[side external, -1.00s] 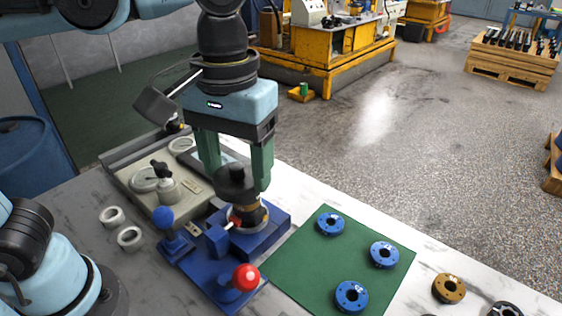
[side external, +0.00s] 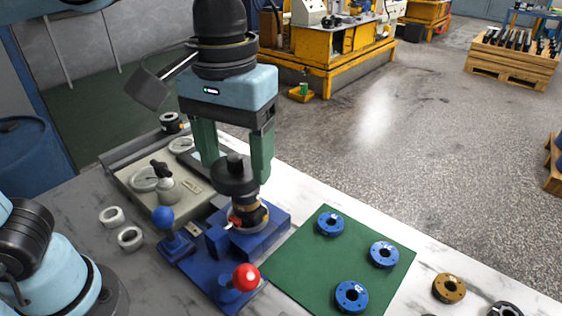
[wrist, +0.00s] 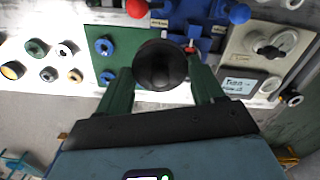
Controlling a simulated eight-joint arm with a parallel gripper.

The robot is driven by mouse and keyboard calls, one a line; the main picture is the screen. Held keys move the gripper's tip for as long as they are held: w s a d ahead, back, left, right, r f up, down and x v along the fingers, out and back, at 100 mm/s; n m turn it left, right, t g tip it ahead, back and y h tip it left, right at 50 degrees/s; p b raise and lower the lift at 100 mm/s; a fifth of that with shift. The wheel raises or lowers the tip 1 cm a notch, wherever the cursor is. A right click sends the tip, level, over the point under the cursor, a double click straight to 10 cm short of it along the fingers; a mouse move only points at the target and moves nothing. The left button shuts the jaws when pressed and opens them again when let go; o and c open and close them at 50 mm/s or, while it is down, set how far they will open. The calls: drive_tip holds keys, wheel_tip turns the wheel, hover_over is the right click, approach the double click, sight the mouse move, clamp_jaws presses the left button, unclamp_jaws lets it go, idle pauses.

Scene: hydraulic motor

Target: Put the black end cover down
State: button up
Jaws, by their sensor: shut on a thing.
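The black end cover (side external: 235,177) is a round dark piece with a narrower knob on top. It is between the green fingers of my gripper (side external: 234,168), which is shut on it. It is directly above the brass and black motor body (side external: 250,214) in the blue fixture (side external: 272,226). I cannot tell whether a small gap separates cover and body. In the wrist view the cover (wrist: 160,65) fills the space between the fingertips (wrist: 161,82) and hides the motor body below it.
The fixture has a red ball handle (side external: 246,277) and a blue ball handle (side external: 163,216). A green mat (side external: 310,262) to the right holds blue rings (side external: 384,255), with bare mat between them. A grey panel (side external: 135,190) with gauges stands behind left. White rings (side external: 130,238) lie at left.

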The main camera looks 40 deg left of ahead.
idle(0.3)
drive_tip(key=w+d+f, duration=0.3)
drive_tip(key=w+f, duration=0.2)
drive_tip(key=f, duration=0.2)
hover_over(297, 263)
wheel_tip(297, 263, down, 6)
drive_tip(key=shift+f, duration=5.45)
drive_tip(key=shift+f, duration=0.1)
drive_tip(key=o, duration=1.3)
